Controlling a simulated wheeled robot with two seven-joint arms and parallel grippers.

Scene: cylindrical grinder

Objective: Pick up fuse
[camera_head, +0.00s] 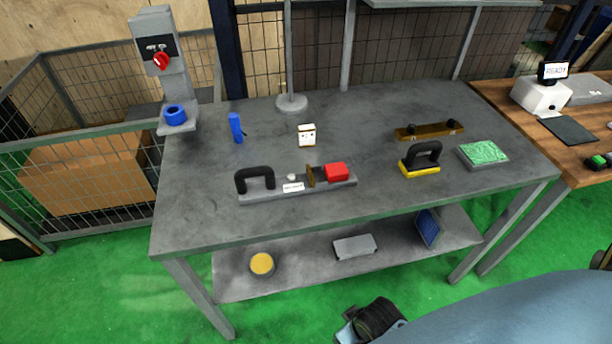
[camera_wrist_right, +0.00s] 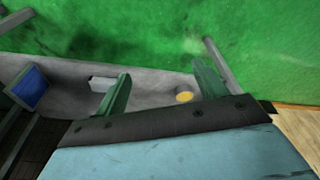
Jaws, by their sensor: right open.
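I cannot tell for certain which object is the fuse. A small white block with dark marks (camera_head: 307,135) stands upright near the middle of the grey table and may be it. A blue cylinder (camera_head: 237,128) stands to its left. In the right wrist view, my right gripper (camera_wrist_right: 162,88) has its two green fingers apart, with nothing between them. Behind them show the lower shelf and green floor, not the tabletop. My right fingertips cannot be made out in the head view. My left gripper is not in view.
A fixture with a black handle and red block (camera_head: 337,172) lies at the table's front. A black-handled yellow-based tool (camera_head: 420,160), a brown bar (camera_head: 420,133) and a green-topped pad (camera_head: 484,153) are to the right. A post base (camera_head: 291,104) stands behind. The lower shelf (camera_head: 310,268) holds several items.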

